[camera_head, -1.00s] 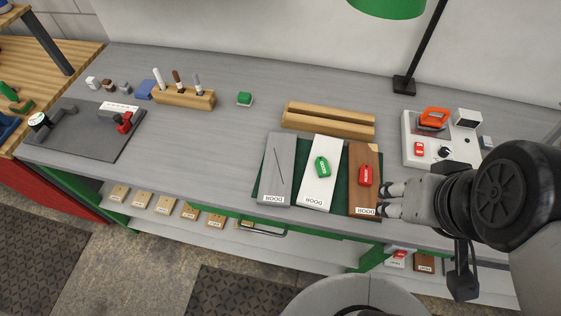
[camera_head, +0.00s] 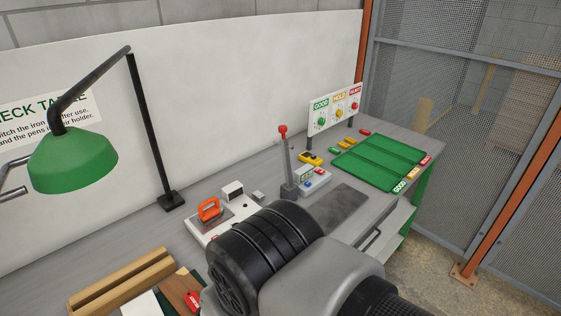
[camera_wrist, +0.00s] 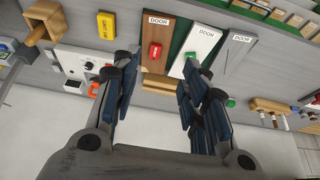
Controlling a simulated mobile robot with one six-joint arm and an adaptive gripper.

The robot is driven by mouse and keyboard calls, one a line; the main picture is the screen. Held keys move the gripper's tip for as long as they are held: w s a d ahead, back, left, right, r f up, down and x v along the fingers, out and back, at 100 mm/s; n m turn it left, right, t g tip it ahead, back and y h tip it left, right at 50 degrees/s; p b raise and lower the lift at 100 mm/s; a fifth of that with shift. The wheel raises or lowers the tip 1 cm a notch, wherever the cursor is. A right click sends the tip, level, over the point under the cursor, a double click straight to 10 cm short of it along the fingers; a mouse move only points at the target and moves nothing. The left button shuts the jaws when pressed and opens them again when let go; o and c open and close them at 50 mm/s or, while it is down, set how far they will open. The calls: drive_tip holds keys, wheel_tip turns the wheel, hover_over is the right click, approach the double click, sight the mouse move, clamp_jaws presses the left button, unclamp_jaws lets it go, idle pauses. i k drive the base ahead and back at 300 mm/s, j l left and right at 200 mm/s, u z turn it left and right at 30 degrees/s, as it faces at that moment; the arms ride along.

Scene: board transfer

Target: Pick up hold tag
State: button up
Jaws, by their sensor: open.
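Small yellow tags (camera_head: 347,143) lie on the bench in the head view, behind the green tray and below the sign board; their lettering is too small to read. A red tag (camera_head: 364,132) lies beside them. My gripper (camera_wrist: 160,62) is open and empty in the wrist view, with its two fingers apart above the bench. Between and beyond them are the brown board with a red tag (camera_wrist: 155,50) and the white board with a green tag. A yellow piece with dark lettering (camera_wrist: 107,26) lies left of the brown board; I cannot tell what it is. My arm hides the fingers in the head view.
A green tray (camera_head: 383,160) with labelled lanes stands at the bench's right end. The sign board (camera_head: 337,106) stands behind it. A post with a red top (camera_head: 286,160), a button box (camera_head: 313,179) and a lamp (camera_head: 75,160) rise from the bench. A mesh fence closes the right.

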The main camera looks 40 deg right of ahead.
sight(345, 146)
drive_tip(key=z, duration=1.85)
drive_tip(key=u, duration=0.35)
drive_tip(key=i+l+u, duration=0.35)
drive_tip(key=l, duration=0.25)
drive_tip(key=i+l+u, duration=0.35)
drive_tip(key=l, duration=0.3)
drive_tip(key=i+l+u, duration=0.2)
drive_tip(key=l, duration=0.15)
drive_tip(key=l+u, duration=0.15)
drive_tip(key=l, duration=0.25)
drive_tip(key=i+l, duration=0.1)
drive_tip(key=l, duration=0.35)
drive_tip(key=i+l, duration=0.1)
drive_tip(key=l, duration=0.35)
drive_tip(key=i+l, duration=0.1)
drive_tip(key=l, duration=0.4)
drive_tip(key=i+l, duration=0.1)
drive_tip(key=l, duration=0.35)
drive_tip(key=i+l+u, duration=0.1)
drive_tip(key=l, duration=0.35)
